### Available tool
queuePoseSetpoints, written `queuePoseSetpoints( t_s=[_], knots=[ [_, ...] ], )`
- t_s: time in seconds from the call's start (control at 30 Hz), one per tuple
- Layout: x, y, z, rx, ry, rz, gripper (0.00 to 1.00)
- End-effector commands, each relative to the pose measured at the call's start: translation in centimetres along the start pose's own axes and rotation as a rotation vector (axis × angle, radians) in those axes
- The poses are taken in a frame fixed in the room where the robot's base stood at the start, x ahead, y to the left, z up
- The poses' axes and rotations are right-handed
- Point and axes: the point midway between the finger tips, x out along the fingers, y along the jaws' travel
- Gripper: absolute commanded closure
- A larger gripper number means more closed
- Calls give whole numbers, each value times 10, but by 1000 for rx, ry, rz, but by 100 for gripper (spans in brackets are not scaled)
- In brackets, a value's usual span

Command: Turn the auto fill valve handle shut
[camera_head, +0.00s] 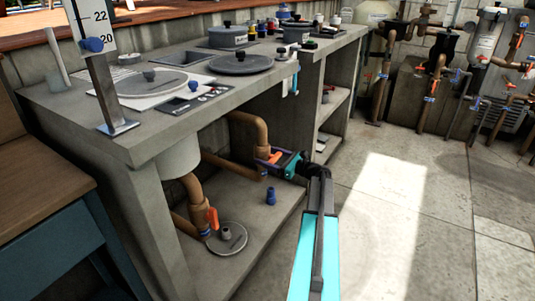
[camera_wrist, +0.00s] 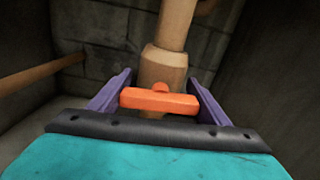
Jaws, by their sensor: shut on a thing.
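An orange valve handle (camera_head: 276,157) sits on a tan pipe under the counter. In the wrist view the orange handle (camera_wrist: 160,101) lies crosswise in front of the upright tan pipe (camera_wrist: 164,68). My gripper (camera_head: 272,160) reaches in under the counter from the right. Its purple fingers (camera_wrist: 158,78) stand at both ends of the handle, and it is shut on the handle. No label on this valve is readable. A second orange valve handle (camera_head: 213,218) is on another pipe, nearer and to the left, clear of my gripper.
The concrete counter (camera_head: 146,132) overhangs the pipes. A small blue fitting (camera_head: 270,196) and a round grey lid (camera_head: 228,238) are on the lower slab. A wall is behind the gripped valve. The floor (camera_head: 400,220) to the right is clear.

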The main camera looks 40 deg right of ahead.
Motion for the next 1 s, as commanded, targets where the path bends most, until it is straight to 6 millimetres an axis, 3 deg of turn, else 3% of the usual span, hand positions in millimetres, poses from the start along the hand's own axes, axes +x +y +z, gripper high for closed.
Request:
queuePoseSetpoints(
  t_s=[0.9, 0.93, 1.0],
  knots=[
    [0, 0, 0, 95, 1, 0, 52],
    [0, 0, 0, 95, 0, 0, 28],
    [0, 0, 0, 95, 0, 0, 16]
  ],
)
